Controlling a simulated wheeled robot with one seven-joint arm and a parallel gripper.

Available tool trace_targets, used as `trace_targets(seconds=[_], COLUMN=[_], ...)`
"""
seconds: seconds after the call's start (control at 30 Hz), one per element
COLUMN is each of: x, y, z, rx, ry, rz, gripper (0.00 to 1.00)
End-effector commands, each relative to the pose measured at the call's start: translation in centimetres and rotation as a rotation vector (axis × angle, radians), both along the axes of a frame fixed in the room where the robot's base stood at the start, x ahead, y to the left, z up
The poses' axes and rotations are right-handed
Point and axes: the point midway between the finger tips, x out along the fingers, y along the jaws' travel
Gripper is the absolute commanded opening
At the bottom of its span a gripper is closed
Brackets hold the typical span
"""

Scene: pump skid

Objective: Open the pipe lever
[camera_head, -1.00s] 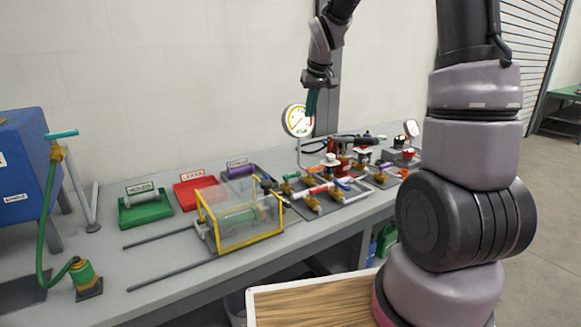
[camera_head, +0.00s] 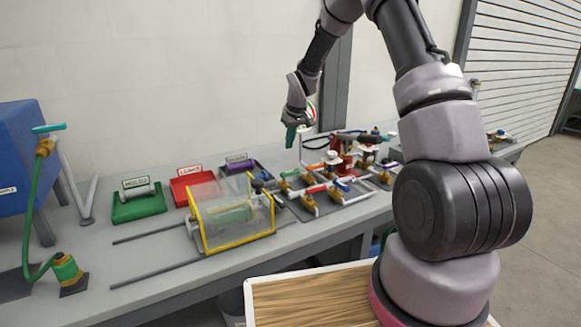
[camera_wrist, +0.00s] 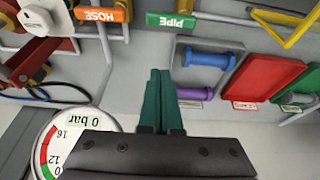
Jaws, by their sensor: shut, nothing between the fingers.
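The pipe lever (camera_wrist: 172,21) has a green handle marked PIPE. It lies across the top of the wrist view, just beyond my fingertips, with a gap between them. In the head view a small green handle (camera_head: 290,173) shows on the manifold below my gripper. My gripper (camera_wrist: 160,72) has teal fingers, shut together and empty. In the head view my gripper (camera_head: 290,143) hangs above the left end of the manifold, pointing down. The orange hose lever (camera_wrist: 100,14), marked HOSE, is beside the pipe lever.
A pressure gauge (camera_wrist: 75,135) stands close beside my gripper and reads near 0 bar. A yellow-framed clear guard (camera_head: 235,215) stands on the bench left of the manifold. Green (camera_head: 138,205), red (camera_head: 193,188) and dark (camera_head: 243,169) trays lie behind it.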

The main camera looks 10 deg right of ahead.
Motion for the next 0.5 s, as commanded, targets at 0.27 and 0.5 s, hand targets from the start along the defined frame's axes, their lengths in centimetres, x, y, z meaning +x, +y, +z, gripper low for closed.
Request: trace_targets(seconds=[0.27,0.5], x=[0.6,2.2], y=[0.2,0.7], z=[-2.1,-6.9], rx=[0.000,0.000], ry=[0.003,0.004], rz=[0.001,0.000], gripper=[0.00,0.00])
